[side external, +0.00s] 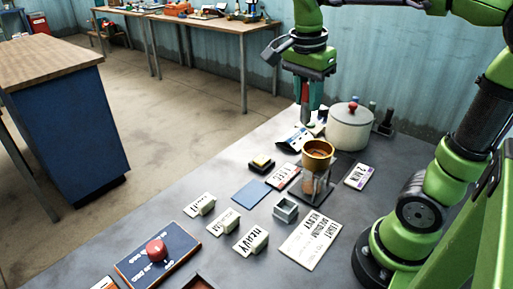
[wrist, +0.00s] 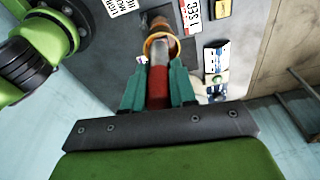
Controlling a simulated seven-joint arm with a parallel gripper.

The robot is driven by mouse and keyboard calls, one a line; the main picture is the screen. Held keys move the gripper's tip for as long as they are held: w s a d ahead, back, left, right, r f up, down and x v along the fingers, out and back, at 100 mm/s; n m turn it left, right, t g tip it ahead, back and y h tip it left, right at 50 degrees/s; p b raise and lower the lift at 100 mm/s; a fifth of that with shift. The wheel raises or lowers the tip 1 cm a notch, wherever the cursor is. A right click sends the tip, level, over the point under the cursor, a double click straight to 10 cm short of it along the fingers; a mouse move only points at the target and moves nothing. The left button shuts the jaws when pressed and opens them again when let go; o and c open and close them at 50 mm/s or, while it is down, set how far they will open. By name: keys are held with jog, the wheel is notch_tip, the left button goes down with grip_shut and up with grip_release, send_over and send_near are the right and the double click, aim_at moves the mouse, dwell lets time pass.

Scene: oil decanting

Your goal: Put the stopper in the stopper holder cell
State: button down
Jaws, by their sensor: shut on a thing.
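My gripper (side external: 307,100) is shut on a slim upright piece with a grey part and a red part, which looks like the stopper (wrist: 158,86). In the wrist view it lies between my two teal fingers. My gripper holds it above the far part of the table, to the left of the white pot. A small grey open-topped square box (side external: 286,208) on the table looks like the stopper holder cell. It stands nearer the camera than my gripper, in front of the funnel, and its inside looks empty.
An orange funnel (side external: 317,152) on a stand is close to my gripper. The white pot (side external: 349,128) with a red knob stands behind it. A blue square (side external: 251,192), label blocks and a red button (side external: 156,250) lie on the grey table.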

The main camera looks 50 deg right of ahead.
jog(key=a+m+g, duration=0.1)
jog(key=a+m, duration=0.4)
jog(key=m, duration=0.2)
jog(key=shift+m+y, duration=0.3)
jog(key=shift+m, duration=0.1)
notch_tip(320, 180, down, 25)
jog(key=shift+s+d+r, duration=0.1)
jog(key=shift+s+r, duration=0.05)
jog(key=shift+r, duration=0.05)
jog(key=shift+f, duration=0.15)
jog(key=c, duration=0.9)
grip_release()
jog(key=s+a+r+n+t+y, duration=0.1)
jog(key=r+n+t, duration=0.3)
jog(key=r+n, duration=0.6)
jog(key=s+a+r+n+t+y, duration=0.1)
jog(key=r+n+t, duration=0.3)
jog(key=r+n, duration=0.6)
jog(key=s+n+y, duration=0.1)
jog(key=n, duration=0.2)
jog(key=shift+s+r, duration=0.2)
jog(key=shift+s, duration=0.15)
